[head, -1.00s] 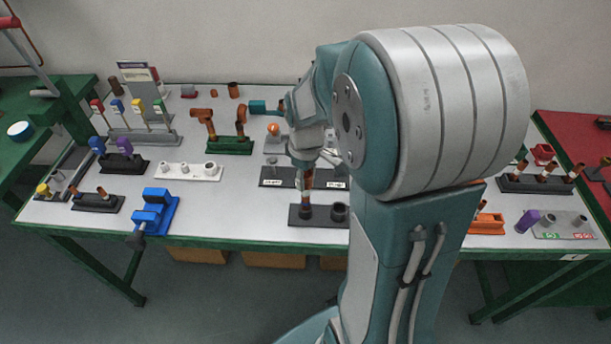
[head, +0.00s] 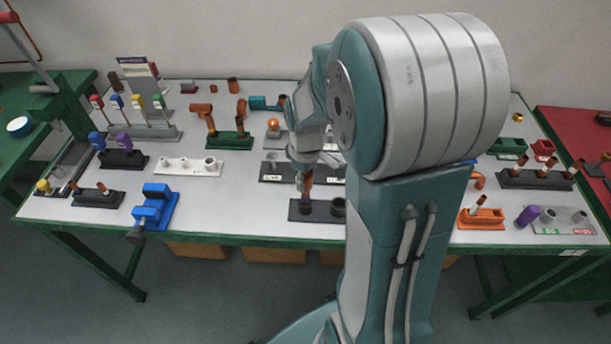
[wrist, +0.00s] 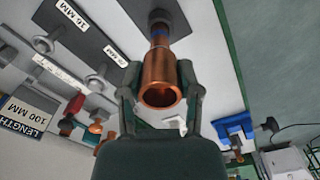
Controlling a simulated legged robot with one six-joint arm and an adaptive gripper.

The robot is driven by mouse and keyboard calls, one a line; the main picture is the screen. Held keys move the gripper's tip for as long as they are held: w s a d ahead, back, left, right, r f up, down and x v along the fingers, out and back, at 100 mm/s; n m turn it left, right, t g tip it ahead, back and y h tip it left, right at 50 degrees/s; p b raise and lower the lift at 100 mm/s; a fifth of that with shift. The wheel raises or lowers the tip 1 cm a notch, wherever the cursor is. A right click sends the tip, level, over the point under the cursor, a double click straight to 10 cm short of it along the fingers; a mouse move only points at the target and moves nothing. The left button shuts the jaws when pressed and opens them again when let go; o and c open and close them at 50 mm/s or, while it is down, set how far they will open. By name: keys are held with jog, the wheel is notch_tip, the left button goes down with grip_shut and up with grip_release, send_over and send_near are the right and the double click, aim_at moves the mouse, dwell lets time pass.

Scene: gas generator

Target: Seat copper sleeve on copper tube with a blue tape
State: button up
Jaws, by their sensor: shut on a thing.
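My gripper (wrist: 160,74) is shut on a copper sleeve (wrist: 161,92), a wide tube whose open end faces the wrist camera. Beyond the sleeve, in line with it, is a narrower copper tube with a blue tape band (wrist: 158,30). The tube stands in a dark holder (wrist: 159,14). In the head view my gripper (head: 303,177) is low over the dark two-socket holder (head: 322,212) at the table's front middle. The far end of the sleeve meets the tube in the picture; how far it overlaps the tube cannot be told.
A black plate with size labels (wrist: 83,40) lies beside the holder, with metal pegs on it. A blue vise (head: 153,212) stands to the left at the front edge. An orange block (head: 481,219) stands to the right. My arm hides part of the table.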

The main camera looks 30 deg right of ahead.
jog(key=shift+f, duration=0.3)
jog(key=o, duration=1.1)
jog(key=shift+c, duration=0.2)
notch_tip(320, 180, up, 12)
jog(key=s+a+r+m+t, duration=0.5)
jog(key=s+a, duration=0.6)
jog(key=s, duration=0.1)
jog(key=shift+s+r+t, duration=0.2)
jog(key=shift+s+t, duration=0.05)
jog(key=shift+t, duration=0.05)
